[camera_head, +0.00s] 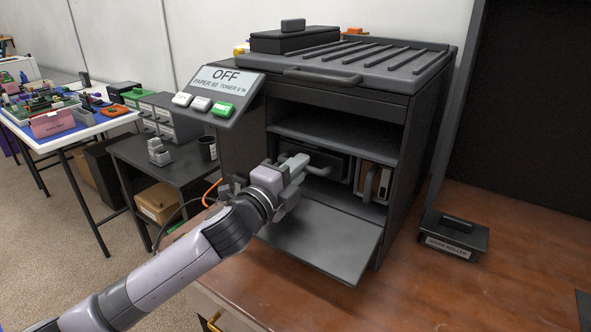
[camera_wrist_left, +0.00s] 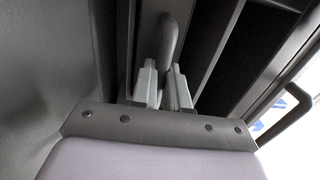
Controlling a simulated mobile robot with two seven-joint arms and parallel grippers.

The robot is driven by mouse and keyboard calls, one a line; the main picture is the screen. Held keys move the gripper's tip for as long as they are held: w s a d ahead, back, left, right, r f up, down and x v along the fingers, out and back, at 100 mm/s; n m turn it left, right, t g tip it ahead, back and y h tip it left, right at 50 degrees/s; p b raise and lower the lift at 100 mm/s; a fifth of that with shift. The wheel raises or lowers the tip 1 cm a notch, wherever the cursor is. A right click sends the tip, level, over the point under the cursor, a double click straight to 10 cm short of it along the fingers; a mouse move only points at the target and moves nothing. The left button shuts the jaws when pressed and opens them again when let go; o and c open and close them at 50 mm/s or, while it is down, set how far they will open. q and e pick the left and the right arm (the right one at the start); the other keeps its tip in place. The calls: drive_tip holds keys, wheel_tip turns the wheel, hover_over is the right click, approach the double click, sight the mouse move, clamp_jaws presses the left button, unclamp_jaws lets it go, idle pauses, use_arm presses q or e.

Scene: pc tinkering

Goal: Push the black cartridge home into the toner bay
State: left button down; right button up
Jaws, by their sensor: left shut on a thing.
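The black cartridge (camera_head: 338,164) sits inside the toner bay (camera_head: 323,187), in the lower front opening of the dark printer. Its grey handle (camera_head: 325,167) sticks out toward the front. My left gripper (camera_head: 299,166) is at the opening, shut on the handle. In the left wrist view my left gripper (camera_wrist_left: 165,85) has its two pale fingers on either side of the dark handle (camera_wrist_left: 172,42). The gripper hides part of the cartridge's left end, and I cannot tell how deep the cartridge sits. My right gripper is in neither view.
The bay's front door (camera_head: 330,240) is folded down below my gripper. A brown unit with a pale handle (camera_head: 374,182) stands right of the cartridge. A labelled black box (camera_head: 455,236) lies on the wooden table (camera_head: 420,290).

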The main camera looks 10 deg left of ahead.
use_arm(q)
drive_tip(key=shift+x, duration=0.85)
drive_tip(key=c, duration=1.1)
unclamp_jaws()
drive_tip(key=shift+f, duration=0.15)
drive_tip(key=shift+c, duration=0.3)
drive_tip(key=shift+p+v, duration=0.6)
drive_tip(key=shift+v, duration=3.4)
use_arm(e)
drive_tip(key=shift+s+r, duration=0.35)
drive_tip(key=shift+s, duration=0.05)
use_arm(q)
drive_tip(key=shift+s+a, duration=0.1)
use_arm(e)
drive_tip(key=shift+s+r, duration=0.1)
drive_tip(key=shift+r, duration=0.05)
